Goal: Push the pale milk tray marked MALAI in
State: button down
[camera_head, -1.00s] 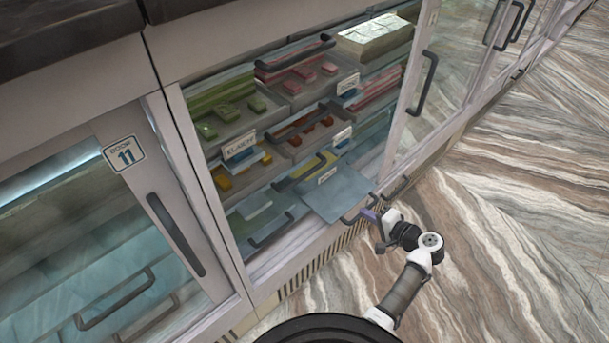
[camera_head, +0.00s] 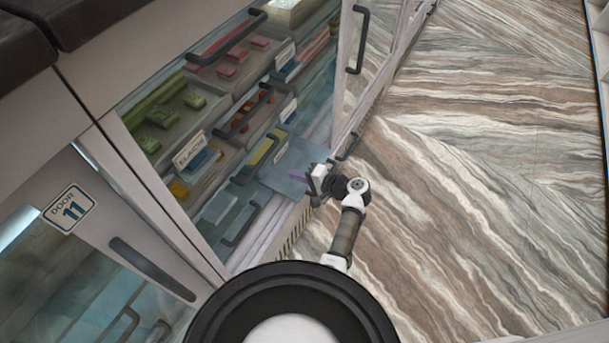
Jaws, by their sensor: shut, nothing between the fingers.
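A pale blue-grey tray (camera_head: 285,168) sticks out at the lower right of the open display case, over its front sill. A small white label (camera_head: 281,153) stands at its back; its writing is too small to read, so I cannot confirm it says MALAI.
Other trays of sweets fill the case, including a green one (camera_head: 160,118) labelled ELAICHI and a red one (camera_head: 232,66), several with dark handles. Door 11 (camera_head: 70,210) is at the left. A glass door with a dark handle (camera_head: 358,40) is at the right. The marbled floor (camera_head: 480,160) is clear.

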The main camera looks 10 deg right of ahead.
aim_at(267, 165)
jog(key=x, duration=0.5)
jog(key=r+p+x, duration=0.1)
jog(key=x, duration=0.2)
jog(key=shift+w+a, duration=0.15)
jog(key=shift+a, duration=0.05)
jog(key=shift+w+a+b, duration=0.25)
jog(key=shift+a+b, duration=0.1)
jog(key=w+a+b, duration=0.2)
jog(key=a, duration=0.1)
jog(key=w+a+b, duration=0.2)
jog(key=w+a, duration=0.1)
jog(key=w+a+b, duration=0.2)
jog(key=a, duration=0.2)
jog(key=shift+w+a+f, duration=0.1)
jog(key=shift+w+f, duration=0.05)
jog(key=shift+w, duration=0.05)
jog(key=shift+w+a, duration=0.2)
jog(key=shift+a, duration=0.15)
jog(key=shift+w+r, duration=0.1)
jog(key=shift+r, duration=0.3)
jog(key=shift+a, duration=0.1)
